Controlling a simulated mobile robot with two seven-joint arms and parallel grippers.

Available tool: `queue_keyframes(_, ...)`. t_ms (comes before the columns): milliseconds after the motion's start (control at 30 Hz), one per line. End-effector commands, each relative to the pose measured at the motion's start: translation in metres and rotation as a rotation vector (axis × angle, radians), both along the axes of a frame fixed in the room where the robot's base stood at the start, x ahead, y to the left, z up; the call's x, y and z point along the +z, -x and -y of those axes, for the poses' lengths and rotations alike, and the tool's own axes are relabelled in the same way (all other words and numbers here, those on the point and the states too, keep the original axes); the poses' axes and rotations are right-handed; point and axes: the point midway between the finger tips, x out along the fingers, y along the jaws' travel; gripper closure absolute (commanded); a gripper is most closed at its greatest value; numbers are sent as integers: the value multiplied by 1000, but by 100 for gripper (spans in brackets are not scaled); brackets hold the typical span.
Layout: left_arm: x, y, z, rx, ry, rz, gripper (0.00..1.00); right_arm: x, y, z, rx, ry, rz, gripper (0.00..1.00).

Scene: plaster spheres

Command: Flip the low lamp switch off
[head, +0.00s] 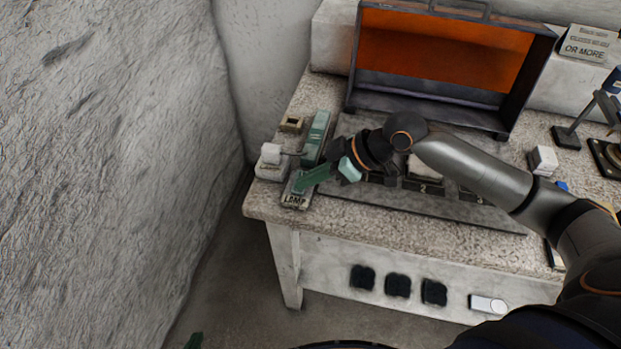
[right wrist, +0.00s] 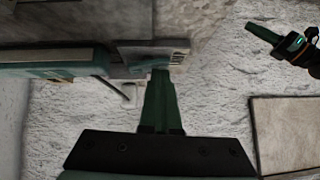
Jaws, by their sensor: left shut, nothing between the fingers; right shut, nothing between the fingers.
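A small box marked LAMP (head: 294,201) sits at the left front corner of the stone-topped bench. My right gripper (head: 299,187) is shut and empty, its green fingertips over the back part of this box. The fingers hide that part, so I cannot tell how the switch stands or whether they touch it. In the right wrist view the shut fingers (right wrist: 160,78) reach a grey block (right wrist: 153,53). My left gripper (head: 194,341) shows only as a green tip at the bottom edge of the head view; in the right wrist view it (right wrist: 252,28) is shut and well away.
A green block (head: 316,137) and a white block (head: 271,154) with a thin rod stand just behind the LAMP box. An orange-backed frame (head: 440,50) stands at the back. A rough pale wall (head: 110,150) rises on the left; floor lies between it and the bench.

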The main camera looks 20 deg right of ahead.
Motion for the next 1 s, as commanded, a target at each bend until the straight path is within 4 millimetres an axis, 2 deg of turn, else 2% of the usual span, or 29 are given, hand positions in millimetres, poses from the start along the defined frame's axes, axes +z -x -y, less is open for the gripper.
queue_keyframes(500,8,-5,0,0,0,12,100,2,-13,10,-3,1,0,100)
queue_keyframes(867,8,-5,0,0,1,14,100,2,-13,9,-1,-1,0,100)
queue_keyframes(1000,18,-4,-2,4,-1,14,100,13,-14,8,-3,-1,0,100)
